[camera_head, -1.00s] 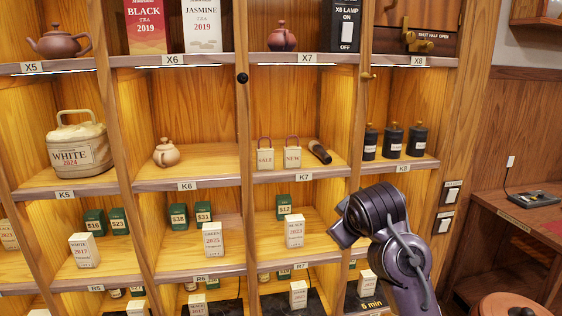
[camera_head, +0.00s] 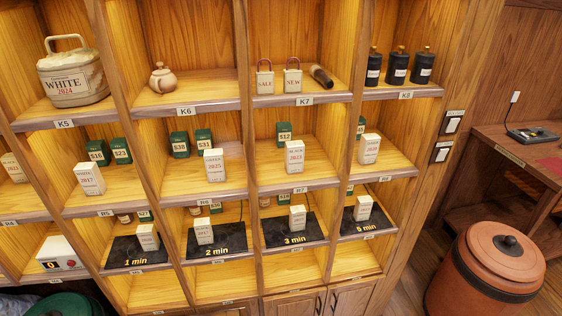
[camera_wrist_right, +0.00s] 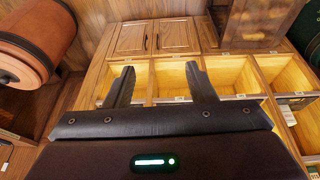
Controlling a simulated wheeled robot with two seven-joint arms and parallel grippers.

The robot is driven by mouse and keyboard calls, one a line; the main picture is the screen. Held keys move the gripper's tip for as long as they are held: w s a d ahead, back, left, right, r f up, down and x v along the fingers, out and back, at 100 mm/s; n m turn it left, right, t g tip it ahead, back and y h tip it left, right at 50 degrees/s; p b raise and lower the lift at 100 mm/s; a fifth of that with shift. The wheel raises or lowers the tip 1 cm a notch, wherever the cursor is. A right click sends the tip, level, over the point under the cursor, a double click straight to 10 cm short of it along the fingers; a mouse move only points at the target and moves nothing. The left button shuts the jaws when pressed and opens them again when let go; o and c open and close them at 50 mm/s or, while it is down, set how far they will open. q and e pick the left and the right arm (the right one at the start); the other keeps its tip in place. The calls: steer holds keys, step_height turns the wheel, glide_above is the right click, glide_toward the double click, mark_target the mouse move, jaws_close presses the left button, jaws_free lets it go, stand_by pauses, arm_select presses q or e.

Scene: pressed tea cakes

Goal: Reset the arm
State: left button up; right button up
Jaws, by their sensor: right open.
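My right gripper (camera_wrist_right: 162,84) shows in the right wrist view with its two dark fingers apart and nothing between them. Beyond the fingers are empty lower shelf compartments (camera_wrist_right: 176,78) and wooden cabinet doors (camera_wrist_right: 150,38). Neither arm shows in the head view now. The head view shows the wooden tea shelf (camera_head: 210,190) with labelled compartments. My left gripper is in neither current view.
A large terracotta lidded jar (camera_head: 487,270) stands on the floor at the right, also in the wrist view (camera_wrist_right: 36,38). A wooden desk (camera_head: 500,150) is behind it. Boxes stand on dark timed mats, such as the 3 min mat (camera_head: 275,236).

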steer(key=s+f+g+b, duration=0.1)
steer(key=s+f+b, duration=0.1)
steer(key=f, duration=1.5)
steer(key=s+f+g+b, duration=0.1)
steer(key=s+f+b, duration=0.1)
steer(key=f, duration=1.6)
steer(key=s+d+f+b, duration=0.1)
steer(key=s+d+f, duration=0.1)
steer(key=s+f, duration=0.7)
steer(key=s+d+f+b, duration=0.1)
steer(key=s+f+b, duration=0.1)
steer(key=s+f, duration=0.8)
steer(key=shift+d+f+g, duration=0.35)
steer(key=shift+f+g, duration=0.05)
steer(key=shift+f, duration=0.5)
